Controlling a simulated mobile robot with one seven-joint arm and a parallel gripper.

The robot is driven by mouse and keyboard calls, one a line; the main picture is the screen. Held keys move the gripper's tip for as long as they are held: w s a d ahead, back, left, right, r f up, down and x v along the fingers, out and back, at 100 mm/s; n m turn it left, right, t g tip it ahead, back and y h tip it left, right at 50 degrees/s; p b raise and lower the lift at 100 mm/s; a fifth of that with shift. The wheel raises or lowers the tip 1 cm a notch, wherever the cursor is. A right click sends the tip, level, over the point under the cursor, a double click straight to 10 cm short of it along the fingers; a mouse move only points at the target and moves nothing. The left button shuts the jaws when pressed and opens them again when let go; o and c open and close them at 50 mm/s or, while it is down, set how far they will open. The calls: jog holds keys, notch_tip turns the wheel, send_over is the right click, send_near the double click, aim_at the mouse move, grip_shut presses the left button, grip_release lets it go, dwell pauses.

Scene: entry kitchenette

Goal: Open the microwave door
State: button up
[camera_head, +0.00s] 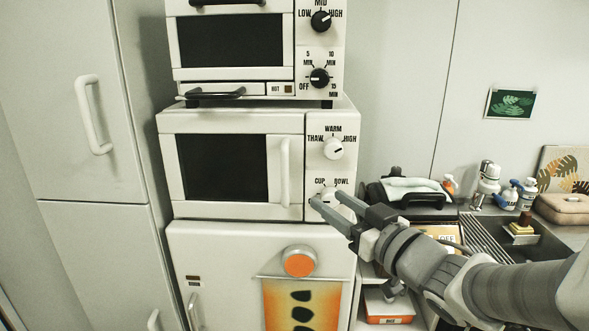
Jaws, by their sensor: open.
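The microwave (240,165) is the white box in the middle of the stack, with a dark window in its door. The door looks closed. Its handle (285,172) is a white vertical bar at the door's right side. Right of it is the panel with an upper knob (333,149) and a lower knob that is partly hidden by my gripper. My gripper (323,206) is open and empty, in front of the lower part of the panel, to the right of and a little below the handle. I cannot tell whether it touches the panel.
A toaster oven (235,45) stands on top of the microwave. Tall cupboard doors (75,110) stand on the left. A counter with a sink (540,240) and bottles is on the right, behind my arm.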

aim_at(287, 171)
jog(key=p+x, duration=1.1)
jog(key=x, duration=0.6)
jog(key=shift+w, duration=0.1)
jog(key=shift+c, duration=0.4)
grip_shut()
dwell(0.9)
